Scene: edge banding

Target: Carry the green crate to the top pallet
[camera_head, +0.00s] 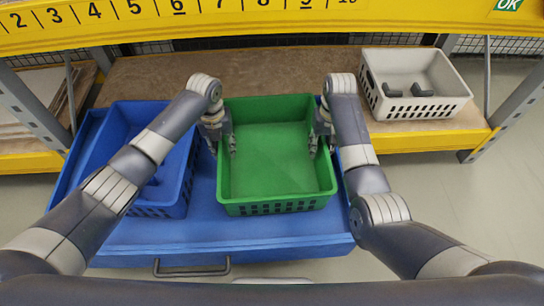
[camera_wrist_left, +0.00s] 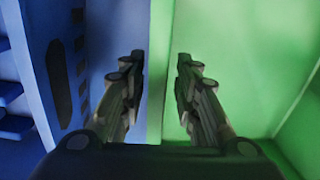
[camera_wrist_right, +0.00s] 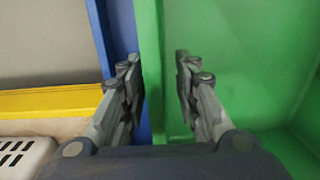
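The green crate (camera_head: 275,207) sits upright and looks empty, in the middle of a blue surface (camera_head: 240,235) in the head view. My left gripper (camera_head: 224,144) is at its left wall. In the left wrist view its open fingers (camera_wrist_left: 160,65) straddle the crate's wall (camera_wrist_left: 156,110), one outside and one inside, with gaps showing. My right gripper (camera_head: 320,141) is at the right wall. In the right wrist view its open fingers (camera_wrist_right: 158,65) straddle that wall (camera_wrist_right: 151,100) likewise. I cannot identify a top pallet.
A blue crate (camera_head: 160,211) stands close left of the green one. A white crate (camera_head: 425,107) with grey parts stands on the shelf (camera_head: 250,68) at right. A yellow numbered beam (camera_head: 150,25) crosses above. A grey handle (camera_head: 192,271) is at the front.

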